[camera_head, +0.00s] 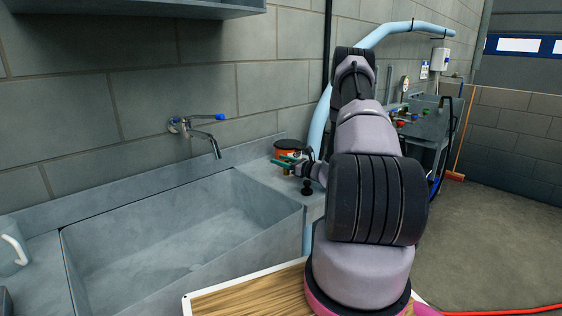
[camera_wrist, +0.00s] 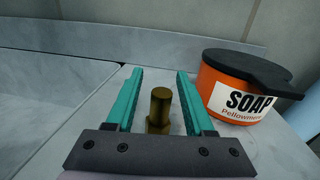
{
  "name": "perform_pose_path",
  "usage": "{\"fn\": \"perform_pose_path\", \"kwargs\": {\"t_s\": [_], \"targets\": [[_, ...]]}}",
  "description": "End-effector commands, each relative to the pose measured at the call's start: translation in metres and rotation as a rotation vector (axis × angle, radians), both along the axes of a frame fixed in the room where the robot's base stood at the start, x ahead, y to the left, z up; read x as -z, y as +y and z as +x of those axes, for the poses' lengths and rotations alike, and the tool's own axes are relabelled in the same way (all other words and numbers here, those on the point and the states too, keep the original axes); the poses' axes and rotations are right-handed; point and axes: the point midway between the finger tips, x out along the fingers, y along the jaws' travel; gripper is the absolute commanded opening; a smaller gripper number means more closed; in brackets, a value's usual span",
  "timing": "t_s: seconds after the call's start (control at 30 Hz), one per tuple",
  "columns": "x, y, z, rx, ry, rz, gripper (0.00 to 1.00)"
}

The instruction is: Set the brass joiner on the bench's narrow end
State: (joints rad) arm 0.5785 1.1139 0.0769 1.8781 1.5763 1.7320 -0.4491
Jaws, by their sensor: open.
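The brass joiner (camera_wrist: 160,108) stands upright on the grey bench (camera_wrist: 258,148) beside the sink, as seen in the wrist view. My gripper (camera_wrist: 160,72) is open, with its two green fingers on either side of the joiner and visible gaps to it. The joiner's lower part is partly hidden behind the gripper's dark body. In the head view my gripper (camera_head: 287,163) is over the narrow strip of bench (camera_head: 262,170) at the sink's right end. I cannot make out the joiner there.
An orange soap tub with a black lid (camera_wrist: 236,88) stands close to the right finger; it also shows in the head view (camera_head: 291,147). The sink basin (camera_head: 180,235) lies to the left, under a tap (camera_head: 200,130).

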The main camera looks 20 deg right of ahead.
Motion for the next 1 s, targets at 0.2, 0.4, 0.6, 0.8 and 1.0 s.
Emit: {"fn": "perform_pose_path", "kwargs": {"t_s": [0.2, 0.4, 0.6, 0.8, 1.0], "targets": [[0.001, -0.005, -0.017, 0.004, 0.021, 0.012, 0.53], [-0.001, -0.027, -0.057, 0.005, 0.017, 0.011, 0.53], [-0.002, -0.044, -0.091, 0.003, 0.014, 0.010, 0.53], [-0.004, -0.052, -0.107, -0.004, 0.010, 0.005, 0.53], [-0.050, -0.016, -0.105, -0.153, -0.014, -0.081, 0.53]]}}
